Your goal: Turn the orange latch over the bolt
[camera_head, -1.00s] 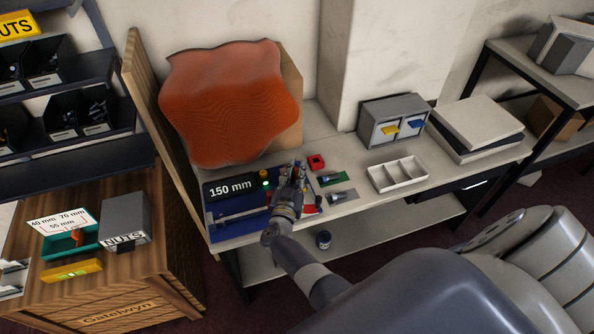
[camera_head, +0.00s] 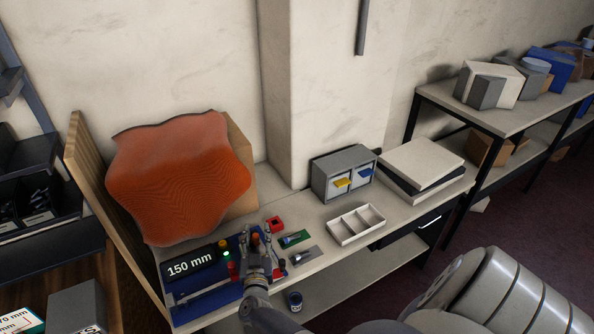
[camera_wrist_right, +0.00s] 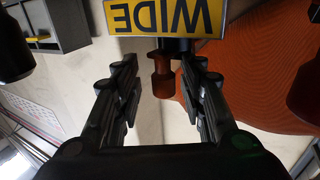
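In the head view, a small orange part (camera_head: 255,238), which may be the latch, shows just beyond my right gripper (camera_head: 256,255) at the blue fixture board. In the right wrist view, an orange-brown knob-like part (camera_wrist_right: 162,78) lies between and beyond the fingertips of my right gripper (camera_wrist_right: 158,85). The fingers stand apart, with gaps visible on both sides of this part. A dark cylinder shows directly behind it. I cannot tell which part is the bolt, and the gripper hides part of the fixture. My left gripper is not in view.
A yellow "WIDE" sign (camera_wrist_right: 165,17) is close in the wrist view. A large orange wavy block (camera_head: 180,180) stands behind. A white divided tray (camera_head: 356,224) and grey drawer box (camera_head: 343,173) stand to the right.

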